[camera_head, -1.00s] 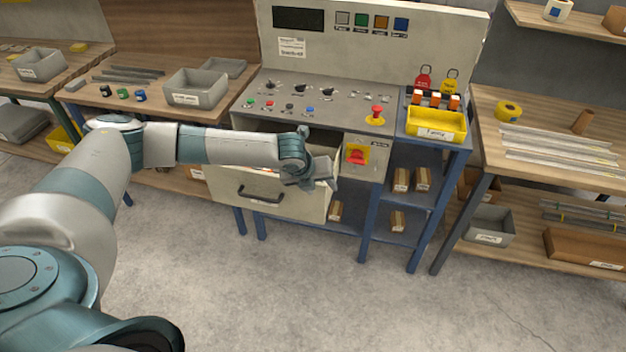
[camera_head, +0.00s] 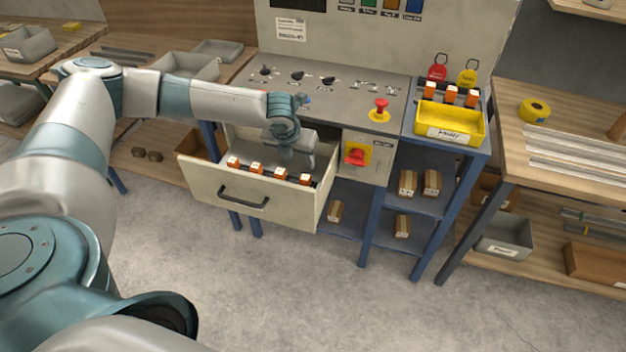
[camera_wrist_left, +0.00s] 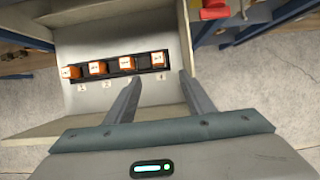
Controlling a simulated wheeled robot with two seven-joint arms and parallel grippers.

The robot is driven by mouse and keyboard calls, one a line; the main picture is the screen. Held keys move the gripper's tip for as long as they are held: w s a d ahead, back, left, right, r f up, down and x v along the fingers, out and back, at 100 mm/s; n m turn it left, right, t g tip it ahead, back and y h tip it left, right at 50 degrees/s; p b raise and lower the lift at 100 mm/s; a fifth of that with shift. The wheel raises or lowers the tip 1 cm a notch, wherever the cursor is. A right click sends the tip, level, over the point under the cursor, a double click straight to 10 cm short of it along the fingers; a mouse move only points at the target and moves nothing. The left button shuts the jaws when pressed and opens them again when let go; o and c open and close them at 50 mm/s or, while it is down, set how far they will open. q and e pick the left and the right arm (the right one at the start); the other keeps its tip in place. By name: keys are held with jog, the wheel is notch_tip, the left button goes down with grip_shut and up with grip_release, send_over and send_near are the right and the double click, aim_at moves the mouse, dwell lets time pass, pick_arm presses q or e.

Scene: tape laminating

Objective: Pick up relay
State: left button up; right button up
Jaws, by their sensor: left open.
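Several orange relays with white tops sit in a row in a dark rail inside the open drawer (camera_head: 210,190). The relay at one end of the row (camera_head: 306,180) also shows in the left wrist view (camera_wrist_left: 158,58), beside a dark empty-looking slot. Another relay (camera_head: 233,163) stands at the opposite end. My left gripper (camera_head: 302,155) is over the drawer behind the row. In the left wrist view its two fingers (camera_wrist_left: 159,79) are apart with nothing between them, pointing toward the row's right end, short of it. My right gripper is not in view.
The control panel (camera_head: 335,95) with knobs and a red button (camera_head: 380,108) stands above the drawer. A yellow bin (camera_head: 450,124) with more orange relays behind it stands to the right. The drawer walls surround the gripper's space. The floor in front is clear.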

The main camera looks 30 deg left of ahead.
pick_arm(q)
jog(key=p, duration=0.2)
send_near(305, 178)
jog(key=x, duration=0.5)
jog(key=shift+f, duration=0.3)
dwell(0.4)
jog(key=shift+w, duration=0.1)
jog(key=shift+p+x, duration=0.6)
jog(key=shift+x, duration=0.2)
jog(key=shift+p+x, duration=0.35)
jog(key=shift+x, duration=1.45)
jog(key=c, duration=1.1)
